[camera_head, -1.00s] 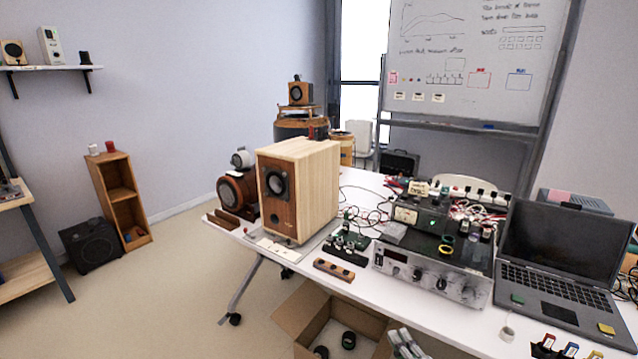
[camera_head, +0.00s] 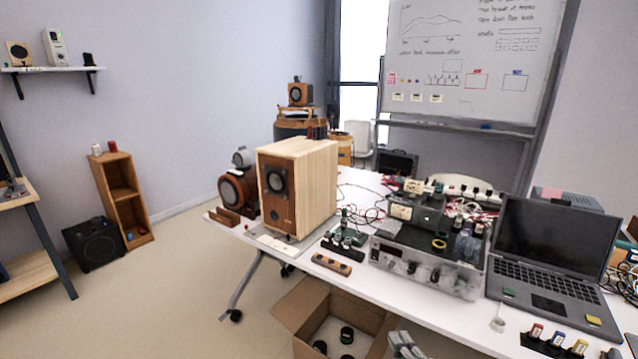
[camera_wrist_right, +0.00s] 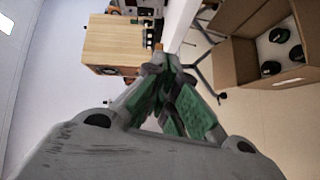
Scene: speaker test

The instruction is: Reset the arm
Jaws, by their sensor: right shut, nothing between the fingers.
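My right gripper (camera_head: 406,346) shows at the bottom edge of the head view, in front of the table and beside the open cardboard box. Only its end part is in that picture. In the right wrist view its green-padded fingers (camera_wrist_right: 168,72) are together, with nothing held between them. The wooden speaker (camera_head: 297,190) stands upright on the white table, well apart from the gripper. It also shows beyond the fingers in the wrist view (camera_wrist_right: 110,42). My left gripper is in neither view.
The cardboard box (camera_head: 290,318), holding several black round parts, is on the floor by the table's front. On the white table (camera_head: 335,288) are an amplifier (camera_head: 425,270), cables and a laptop (camera_head: 550,245). Floor at left (camera_head: 175,290) is free.

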